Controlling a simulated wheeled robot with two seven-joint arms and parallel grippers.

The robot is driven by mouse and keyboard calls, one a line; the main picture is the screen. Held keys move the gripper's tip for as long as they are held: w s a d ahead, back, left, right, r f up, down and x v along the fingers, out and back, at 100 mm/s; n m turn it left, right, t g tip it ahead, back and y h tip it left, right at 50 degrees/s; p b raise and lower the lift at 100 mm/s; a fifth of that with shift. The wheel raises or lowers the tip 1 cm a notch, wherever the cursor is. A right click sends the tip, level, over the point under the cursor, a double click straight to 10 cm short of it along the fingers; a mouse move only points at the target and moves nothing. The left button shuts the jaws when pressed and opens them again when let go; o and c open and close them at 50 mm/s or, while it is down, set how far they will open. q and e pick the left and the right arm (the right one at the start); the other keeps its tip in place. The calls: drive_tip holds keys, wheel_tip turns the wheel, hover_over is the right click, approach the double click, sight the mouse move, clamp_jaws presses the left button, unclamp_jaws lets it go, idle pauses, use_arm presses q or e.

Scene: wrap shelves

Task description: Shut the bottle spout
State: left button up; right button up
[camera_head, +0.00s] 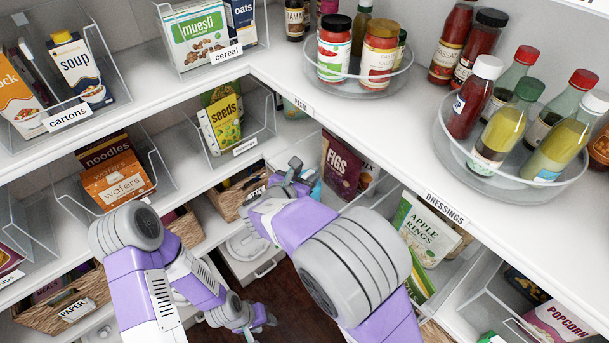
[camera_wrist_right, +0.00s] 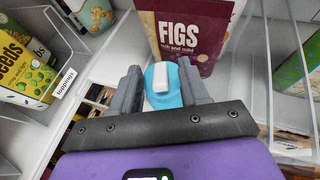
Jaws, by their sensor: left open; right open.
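A light blue bottle (camera_wrist_right: 168,97) with a white spout (camera_wrist_right: 162,78) on top stands between the fingers of my right gripper (camera_wrist_right: 160,80) in the right wrist view. The fingers are open on either side of the spout; I cannot tell whether they touch it. In the head view only a bit of the blue bottle (camera_head: 316,190) shows beside my right gripper (camera_head: 291,177), mostly hidden by it. Whether the spout is raised or folded is hard to tell. My left gripper (camera_head: 262,321) is open and empty, low over the dark floor.
A purple figs pouch (camera_wrist_right: 193,33) stands right behind the bottle and also shows in the head view (camera_head: 343,165). A seeds pouch (camera_wrist_right: 22,70) in a clear bin is to the left. Upper shelves carry a dressings turntable (camera_head: 460,165) and cartons, close above my arms.

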clamp_jaws()
drive_tip(key=t+b, duration=0.1)
drive_tip(key=b, duration=0.1)
drive_tip(key=f+t+h+b, duration=0.1)
drive_tip(key=b, duration=0.1)
drive_tip(key=shift+s+a+f, duration=0.15)
drive_tip(key=shift+s+f, duration=0.1)
drive_tip(key=shift+t+b, duration=0.3)
drive_tip(key=shift+b, duration=0.35)
drive_tip(key=shift+r, duration=0.1)
unclamp_jaws()
drive_tip(key=p+v, duration=0.1)
drive_tip(key=v, duration=0.6)
drive_tip(key=shift+s+a+p, duration=0.25)
drive_tip(key=shift+a+p, duration=0.05)
